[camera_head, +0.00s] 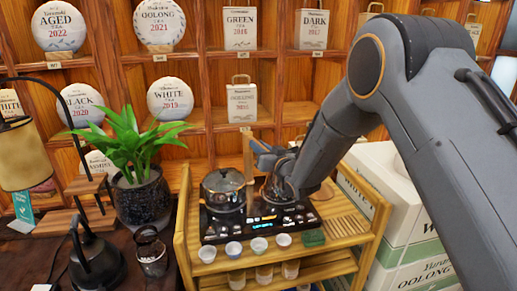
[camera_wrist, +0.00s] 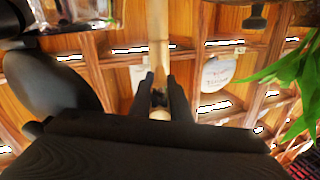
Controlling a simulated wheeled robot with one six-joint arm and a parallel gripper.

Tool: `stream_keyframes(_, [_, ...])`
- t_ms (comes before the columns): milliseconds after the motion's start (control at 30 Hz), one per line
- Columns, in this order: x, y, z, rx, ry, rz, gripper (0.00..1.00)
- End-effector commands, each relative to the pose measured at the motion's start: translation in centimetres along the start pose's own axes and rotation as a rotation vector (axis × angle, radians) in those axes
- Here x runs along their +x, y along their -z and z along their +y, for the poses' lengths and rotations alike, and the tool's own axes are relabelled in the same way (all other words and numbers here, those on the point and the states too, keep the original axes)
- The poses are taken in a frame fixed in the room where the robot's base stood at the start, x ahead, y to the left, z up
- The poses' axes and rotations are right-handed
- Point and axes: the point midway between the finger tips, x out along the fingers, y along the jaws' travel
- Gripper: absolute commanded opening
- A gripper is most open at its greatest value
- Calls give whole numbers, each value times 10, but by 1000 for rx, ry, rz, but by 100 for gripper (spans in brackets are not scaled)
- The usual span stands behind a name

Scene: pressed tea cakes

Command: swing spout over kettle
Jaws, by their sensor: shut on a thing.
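A glass pot with a dark lid (camera_head: 223,184) stands on the left of a black tea stove (camera_head: 212,228). A second dark, round vessel (camera_head: 279,180) stands on the right, partly hidden by my arm; I cannot tell for sure which is the kettle. A slim tan spout (camera_head: 247,152) rises behind and between them. My gripper (camera_head: 259,148) is at the spout, above and behind the vessels. In the wrist view, which is upside down, the two fingers (camera_wrist: 160,84) are closed around the tan spout (camera_wrist: 158,35). The pot's lid knob shows at upper right (camera_wrist: 256,20).
The stove sits on a wooden cart (camera_head: 185,245) with several small cups (camera_head: 259,245) along its front. A potted plant (camera_head: 130,140) stands left, white boxes (camera_head: 385,195) right. Wooden shelves (camera_head: 208,60) with tea cakes close off the back.

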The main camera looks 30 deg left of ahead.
Motion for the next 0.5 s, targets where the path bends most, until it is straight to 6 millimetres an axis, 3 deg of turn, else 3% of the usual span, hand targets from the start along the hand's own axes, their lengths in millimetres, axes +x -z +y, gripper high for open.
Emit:
stream_keyframes(67, [0, 1, 0, 0, -1, 1, 0])
stream_keyframes(100, [0, 1, 0, 0, -1, 1, 21])
stream_keyframes(200, [0, 1, 0, 0, -1, 1, 35])
stream_keyframes(500, [-2, 0, 0, 0, -1, 0, 35])
